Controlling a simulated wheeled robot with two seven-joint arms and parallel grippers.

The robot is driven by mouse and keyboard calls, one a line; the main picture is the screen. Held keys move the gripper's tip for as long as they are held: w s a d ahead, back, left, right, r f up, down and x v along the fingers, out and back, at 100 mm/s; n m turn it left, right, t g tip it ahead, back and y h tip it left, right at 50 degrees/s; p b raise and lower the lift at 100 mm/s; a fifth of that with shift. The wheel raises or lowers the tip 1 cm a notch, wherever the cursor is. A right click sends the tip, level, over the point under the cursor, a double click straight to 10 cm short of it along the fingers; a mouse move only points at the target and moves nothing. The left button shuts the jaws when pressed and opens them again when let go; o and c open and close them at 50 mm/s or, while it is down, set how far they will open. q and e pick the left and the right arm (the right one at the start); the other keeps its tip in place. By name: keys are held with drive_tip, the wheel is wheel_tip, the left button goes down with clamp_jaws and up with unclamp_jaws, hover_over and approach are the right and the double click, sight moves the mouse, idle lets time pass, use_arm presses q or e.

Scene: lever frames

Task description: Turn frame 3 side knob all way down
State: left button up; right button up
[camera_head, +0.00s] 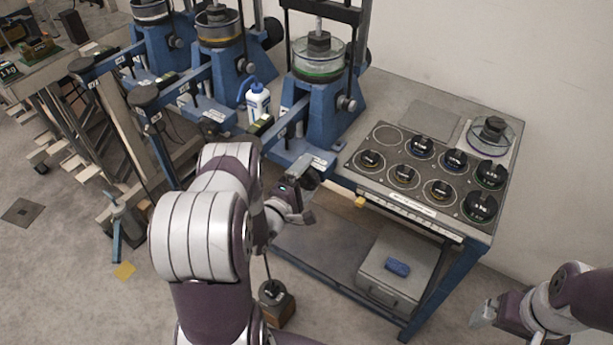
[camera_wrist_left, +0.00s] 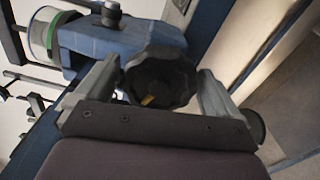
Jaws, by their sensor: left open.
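The nearest blue lever frame (camera_head: 335,120), with a green-ringed clear cell (camera_head: 318,60), stands at the right end of the row. Its number is not readable. In the left wrist view a black lobed knob (camera_wrist_left: 160,88) with a small yellow mark lies between the fingers, near a blue frame part (camera_wrist_left: 125,42). In the head view I cannot make this knob out behind my gripper. My left gripper (camera_head: 302,190) is open, at the front of the nearest frame, with fingers either side of the knob. I cannot tell if they touch it. My right gripper (camera_head: 484,313) is low at right, away from the frames.
Two more blue frames (camera_head: 222,75) (camera_head: 160,45) stand to the left. A white bottle with a blue cap (camera_head: 258,102) stands beside the nearest frame. A tray of black weights (camera_head: 425,175) is on the table at right. A hanging weight (camera_head: 272,292) is below.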

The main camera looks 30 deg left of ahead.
use_arm(q)
drive_tip(key=s, duration=0.1)
drive_tip(key=s+p, duration=0.1)
drive_tip(key=s, duration=0.1)
drive_tip(key=s+p, duration=0.1)
drive_tip(key=s, duration=0.1)
drive_tip(key=shift+s+a+r, duration=0.1)
drive_tip(key=shift+s+a, duration=0.1)
drive_tip(key=shift+a, duration=0.05)
drive_tip(key=shift+s, duration=0.35)
